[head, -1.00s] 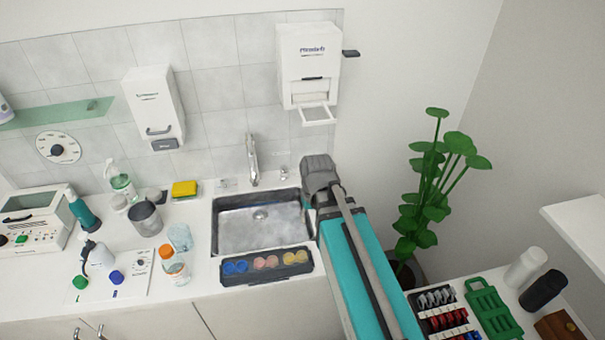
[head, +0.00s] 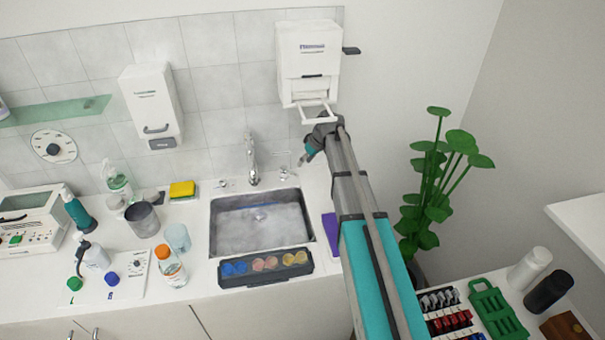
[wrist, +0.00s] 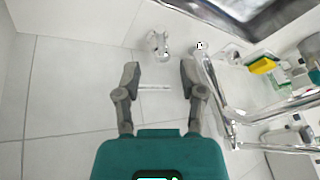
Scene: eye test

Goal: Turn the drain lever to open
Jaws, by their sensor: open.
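A small metal fixture (head: 284,173), which looks like the drain lever, stands on the counter behind the sink, right of the chrome faucet (head: 253,165). In the wrist view a small metal fixture (wrist: 158,43) lies just beyond and between my fingertips, apart from them. The faucet (wrist: 215,90) crosses the right of that view, close to my right finger. My gripper (wrist: 159,75) is open and empty. In the head view my gripper (head: 303,160) is near the wall, beside the fixture; its fingers are small there. Whether the lever is turned, I cannot tell.
The steel sink (head: 214,230) is in front of the faucet. A white dispenser (head: 307,50) hangs above my gripper. A dark tray of colored discs (head: 236,281) lies at the sink's front, and a purple object (head: 331,232) lies to its right. A yellow sponge (head: 182,189) is left.

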